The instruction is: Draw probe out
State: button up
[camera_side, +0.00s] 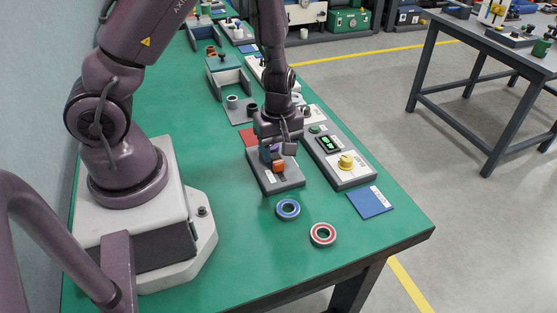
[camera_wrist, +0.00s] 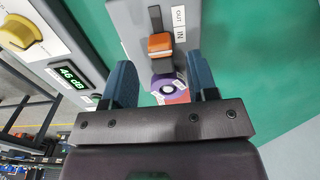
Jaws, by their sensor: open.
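A small orange block (camera_side: 279,166), which looks like the probe's handle, sits on a grey test fixture (camera_side: 265,181) on the green bench. In the wrist view the orange block (camera_wrist: 160,43) lies on a dark strip beside a label reading OUT and IN, nearer the IN end. A purple disc (camera_wrist: 165,87) with a pale centre is just below it in the picture. My gripper (camera_wrist: 162,84) is open, its two blue fingers apart on either side of the disc, with nothing held. In the side view my gripper (camera_side: 277,150) is low over the fixture and hides part of it.
A grey meter box (camera_side: 343,178) with a yellow knob (camera_side: 346,161) and lit display (camera_wrist: 70,73) stands close on the right. A blue-and-grey ring (camera_side: 288,209), a red-and-white ring (camera_side: 323,235) and a blue card (camera_side: 370,202) lie in front. The bench's front is otherwise clear.

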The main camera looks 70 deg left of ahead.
aim_at(278, 162)
jog(key=shift+f, duration=1.9)
